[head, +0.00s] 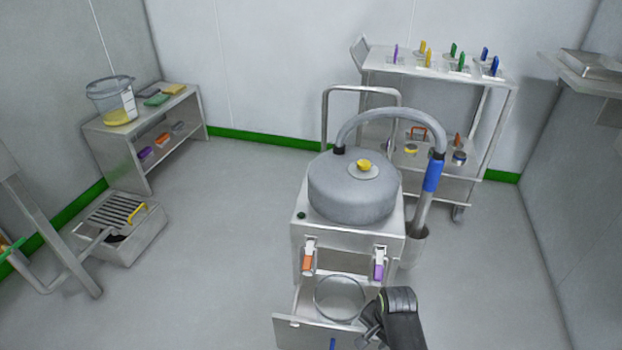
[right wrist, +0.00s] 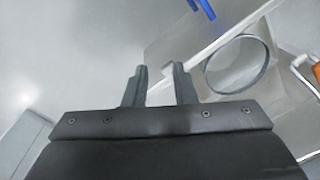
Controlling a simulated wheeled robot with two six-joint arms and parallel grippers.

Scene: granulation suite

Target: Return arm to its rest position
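My right gripper (head: 368,326) is at the bottom of the head view, at the right front of an open drawer (head: 300,330) under the grey vacuum-like machine (head: 352,190). In the right wrist view its two fingers (right wrist: 160,72) stand apart, and no object is seen held between them. The drawer's pale edge (right wrist: 205,50) passes behind the fingers there. A round metal ring (head: 340,298) lies in the drawer; it also shows in the right wrist view (right wrist: 237,64). My left gripper is in neither view.
The machine has orange (head: 308,258) and purple (head: 379,268) latches and a hose with a blue grip (head: 433,175). A shelf cart (head: 440,70) stands behind. A bench (head: 125,130) with a bucket (head: 112,100) and a floor drain box (head: 120,225) are left. Floor is free at right.

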